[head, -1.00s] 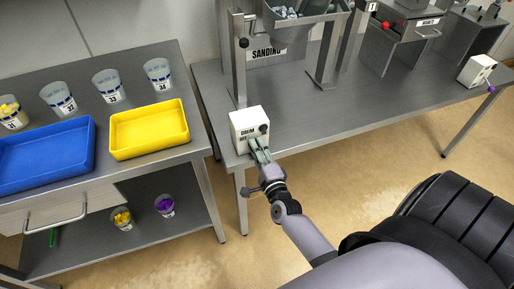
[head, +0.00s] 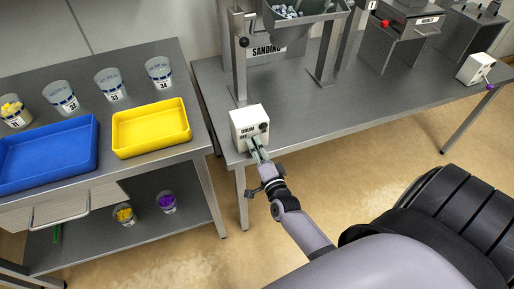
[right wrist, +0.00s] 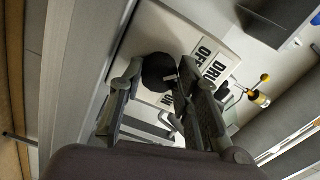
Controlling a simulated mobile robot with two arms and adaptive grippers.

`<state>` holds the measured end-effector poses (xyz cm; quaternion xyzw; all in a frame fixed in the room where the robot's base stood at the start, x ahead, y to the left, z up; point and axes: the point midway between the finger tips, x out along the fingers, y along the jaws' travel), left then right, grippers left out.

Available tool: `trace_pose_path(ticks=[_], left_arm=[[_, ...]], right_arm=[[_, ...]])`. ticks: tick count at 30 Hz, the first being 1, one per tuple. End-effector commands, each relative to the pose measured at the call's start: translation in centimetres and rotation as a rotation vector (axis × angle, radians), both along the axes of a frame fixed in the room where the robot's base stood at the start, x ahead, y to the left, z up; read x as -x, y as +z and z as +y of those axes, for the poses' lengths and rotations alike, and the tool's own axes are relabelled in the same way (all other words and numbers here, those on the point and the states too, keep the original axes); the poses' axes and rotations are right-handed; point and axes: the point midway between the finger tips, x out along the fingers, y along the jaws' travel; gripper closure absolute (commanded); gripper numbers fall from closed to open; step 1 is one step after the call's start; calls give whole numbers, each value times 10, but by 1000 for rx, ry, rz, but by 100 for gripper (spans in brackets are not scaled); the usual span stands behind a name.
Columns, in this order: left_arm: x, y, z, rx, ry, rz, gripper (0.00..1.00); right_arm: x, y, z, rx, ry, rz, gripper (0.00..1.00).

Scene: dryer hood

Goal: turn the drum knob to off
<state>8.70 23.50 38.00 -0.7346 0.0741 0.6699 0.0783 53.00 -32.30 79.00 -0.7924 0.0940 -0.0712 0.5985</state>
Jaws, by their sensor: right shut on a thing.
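The drum control box (head: 245,122) is a small white box on the front left corner of the grey metal table. Its front carries a label with "DRUM" and "OFF", also legible in the right wrist view (right wrist: 211,60). My right gripper (head: 256,146) is at the lower front of the box and hides the knob from the head view. In the right wrist view, the round black drum knob (right wrist: 156,70) sits between the fingertips of the right gripper (right wrist: 152,90), which is shut on it. A small white mark shows at the knob's right side. My left gripper is not in view.
A dark round part (head: 263,127) is on the box's right side. A left bench holds a blue tray (head: 45,155), a yellow tray (head: 150,128) and several numbered cups. A second white box (head: 475,69) stands at the table's far right.

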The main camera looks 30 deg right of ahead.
Motion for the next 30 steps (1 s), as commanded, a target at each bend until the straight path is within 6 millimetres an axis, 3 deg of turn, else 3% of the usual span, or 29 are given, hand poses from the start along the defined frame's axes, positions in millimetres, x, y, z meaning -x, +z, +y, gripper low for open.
trace_pose_path(ticks=[7, 8, 16, 26, 30], left_arm=[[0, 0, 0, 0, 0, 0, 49], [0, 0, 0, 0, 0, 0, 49], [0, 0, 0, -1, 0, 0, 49], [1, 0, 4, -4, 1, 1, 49], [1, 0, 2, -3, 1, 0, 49]], right_arm=[[0, -1, 0, 2, 1, 4, 97], [0, -1, 0, 2, 1, 4, 68], [0, -1, 0, 1, 1, 1, 50], [2, 0, 0, 1, 1, 1, 49], [17, -1, 4, -1, 0, 2, 49]])
